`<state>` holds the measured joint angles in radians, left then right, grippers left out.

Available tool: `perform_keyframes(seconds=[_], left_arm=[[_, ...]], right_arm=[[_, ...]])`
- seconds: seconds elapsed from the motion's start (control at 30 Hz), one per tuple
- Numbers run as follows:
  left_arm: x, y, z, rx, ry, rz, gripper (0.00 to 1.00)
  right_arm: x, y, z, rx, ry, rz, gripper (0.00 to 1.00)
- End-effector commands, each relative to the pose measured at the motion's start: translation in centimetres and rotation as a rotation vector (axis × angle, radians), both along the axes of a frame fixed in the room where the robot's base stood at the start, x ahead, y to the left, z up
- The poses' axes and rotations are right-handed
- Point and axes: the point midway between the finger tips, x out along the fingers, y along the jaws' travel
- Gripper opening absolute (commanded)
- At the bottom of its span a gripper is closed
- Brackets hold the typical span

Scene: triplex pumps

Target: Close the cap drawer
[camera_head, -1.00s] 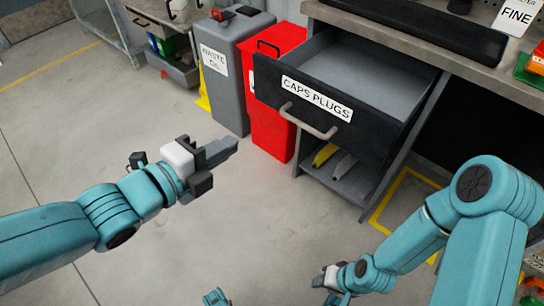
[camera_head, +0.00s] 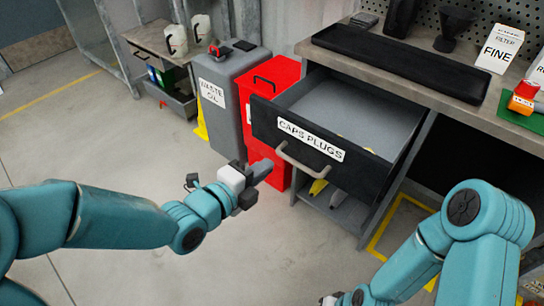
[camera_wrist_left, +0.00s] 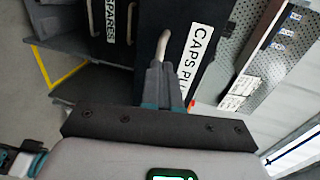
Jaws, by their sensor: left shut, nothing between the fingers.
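The cap drawer (camera_head: 265,120), with a dark front labelled CAPS PLUGS, is pulled well out from under the workbench. Its light handle (camera_head: 308,167) is on the front below the label. My left gripper (camera_head: 264,169) is shut and empty, in front of the drawer and just left of the handle in the head view. In the left wrist view my shut fingers (camera_wrist_left: 162,80) point towards the drawer front (camera_wrist_left: 203,25), close to the handle (camera_wrist_left: 162,42); contact cannot be told. My right gripper (camera_head: 328,299) is cut off at the bottom edge.
A red bin (camera_head: 270,77) and a grey WASTE OIL bin (camera_head: 228,85) stand left of the drawer. The workbench top (camera_head: 440,110) carries a black tray (camera_head: 400,62) and a FINE filter box (camera_head: 500,48). A lower shelf (camera_head: 335,208) holds yellow and grey items. The floor at left is clear.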

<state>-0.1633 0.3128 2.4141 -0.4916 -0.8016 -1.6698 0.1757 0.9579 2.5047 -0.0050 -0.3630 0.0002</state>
Motion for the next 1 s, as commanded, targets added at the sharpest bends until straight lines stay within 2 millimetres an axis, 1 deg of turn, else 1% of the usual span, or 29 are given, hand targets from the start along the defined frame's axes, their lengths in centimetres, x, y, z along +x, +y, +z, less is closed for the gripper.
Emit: perform_keyframes(seconds=[0.03, 0.1, 0.2, 0.37, 0.77, 0.87, 1.0], left_arm=[[0.7, -0.6, -0.3, 0.000, 0.000, -0.001, 0.00], [1.5, -1.1, -0.5, -0.001, -0.001, -0.001, 0.00], [2.3, -1.7, -0.6, -0.001, 0.000, 0.000, 0.00], [2.8, -2.0, -0.7, -0.001, 0.000, 0.001, 0.00], [3.0, -2.1, -0.7, -0.001, 0.000, 0.000, 0.00], [3.5, -2.5, -0.8, -0.001, -0.002, -0.001, 0.00], [4.9, -3.6, -1.0, -0.002, -0.002, -0.001, 0.00]], right_arm=[[0.0, 0.0, -0.2, 0.000, 0.000, 0.000, 0.43], [0.0, 0.0, -0.3, 0.000, 0.000, 0.000, 0.43], [0.0, 0.0, -0.4, 0.000, 0.000, 0.000, 0.43], [0.0, 0.0, -0.4, 0.000, 0.000, 0.000, 0.43], [0.0, 0.0, -0.5, 0.000, -0.001, -0.001, 0.43], [0.0, 0.0, -0.9, 0.000, -0.001, 0.000, 0.43], [0.0, 0.0, -1.7, 0.000, -0.001, -0.001, 0.43]])
